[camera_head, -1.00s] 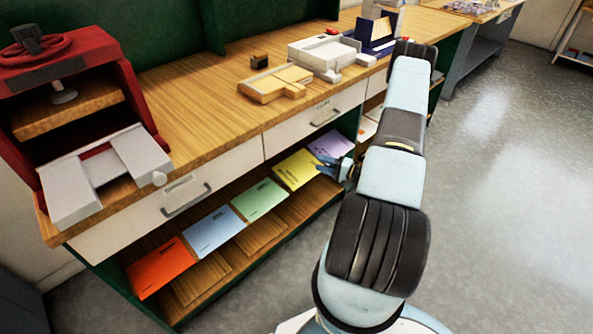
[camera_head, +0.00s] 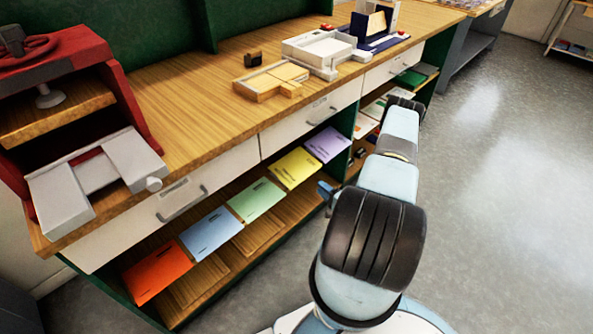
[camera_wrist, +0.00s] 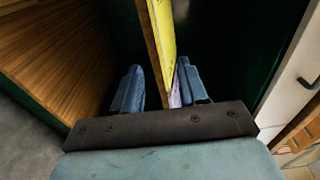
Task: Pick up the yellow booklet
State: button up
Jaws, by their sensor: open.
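The yellow booklet (camera_head: 297,168) lies flat on the wooden shelf under the drawers, between a green and a lilac booklet. My gripper (camera_head: 327,191) is in front of the shelf edge, just right of and below the yellow booklet; my arm hides most of it. In the wrist view the two blue fingers (camera_wrist: 160,88) are open and apart. The yellow booklet (camera_wrist: 163,32) shows there nearly edge-on, beyond the gap between the fingers, against the shelf board (camera_wrist: 149,35). I see no finger holding it.
The green booklet (camera_head: 256,200), lilac booklet (camera_head: 327,144), blue booklet (camera_head: 211,234) and orange booklet (camera_head: 157,271) share the shelf. White drawers (camera_head: 312,116) hang above it. The grey floor (camera_head: 490,200) is clear at the right.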

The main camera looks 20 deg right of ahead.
jog(key=x, duration=0.8)
jog(key=shift+w, duration=0.45)
jog(key=shift+f, duration=0.1)
grip_shut()
